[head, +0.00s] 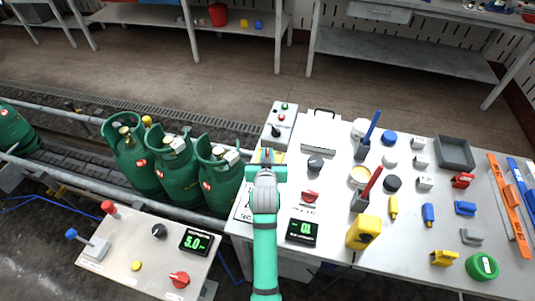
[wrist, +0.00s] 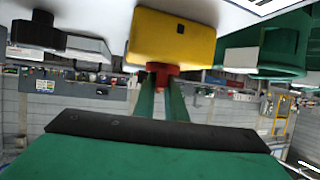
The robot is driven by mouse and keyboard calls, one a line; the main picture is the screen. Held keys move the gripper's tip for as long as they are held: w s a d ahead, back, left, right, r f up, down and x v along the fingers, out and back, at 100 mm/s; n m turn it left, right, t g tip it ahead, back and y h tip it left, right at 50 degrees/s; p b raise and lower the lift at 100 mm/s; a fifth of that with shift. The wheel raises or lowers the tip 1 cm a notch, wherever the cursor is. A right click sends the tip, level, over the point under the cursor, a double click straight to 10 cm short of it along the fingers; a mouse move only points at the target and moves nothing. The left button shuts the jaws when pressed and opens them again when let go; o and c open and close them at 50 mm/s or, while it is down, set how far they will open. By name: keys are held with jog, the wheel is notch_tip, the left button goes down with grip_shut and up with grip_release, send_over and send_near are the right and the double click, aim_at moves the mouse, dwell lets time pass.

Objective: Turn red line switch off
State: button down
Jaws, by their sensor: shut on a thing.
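A yellow switch box (wrist: 172,38) with a small red switch (wrist: 160,72) fills the upper middle of the wrist view. My gripper (wrist: 160,85) has its two green fingers close together on the red switch. In the head view my gripper (head: 267,157) is over the left edge of the white table, and only a small yellow patch of the box (head: 279,157) shows beside it. The arm and gripper hide most of the box. I cannot read the switch's position.
A grey panel (head: 279,125) with buttons and a black lever is just beyond my gripper. Green gas cylinders (head: 219,180) stand on the conveyor to the left. The white table (head: 320,270) holds a red knob (head: 310,196), a display (head: 302,230) and many small objects to the right.

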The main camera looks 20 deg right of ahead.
jog(key=m+g+h, duration=0.2)
jog(key=m+h, duration=0.1)
jog(key=m+g+h, duration=0.2)
jog(key=m+h, duration=0.1)
jog(key=shift+a+m+g, duration=0.2)
jog(key=shift+m+g, duration=0.1)
jog(key=shift+w+d+m+g+h, duration=0.1)
jog(key=shift+m+g+h, duration=0.7)
jog(key=shift+m+g, duration=1.1)
jog(key=shift+f+m+g+h, duration=0.1)
jog(key=shift+m+g+h, duration=0.3)
jog(key=shift+m+g, duration=0.35)
jog(key=shift+s+d, duration=0.1)
jog(key=shift+s, duration=0.15)
jog(key=c, duration=1.8)
grip_release()
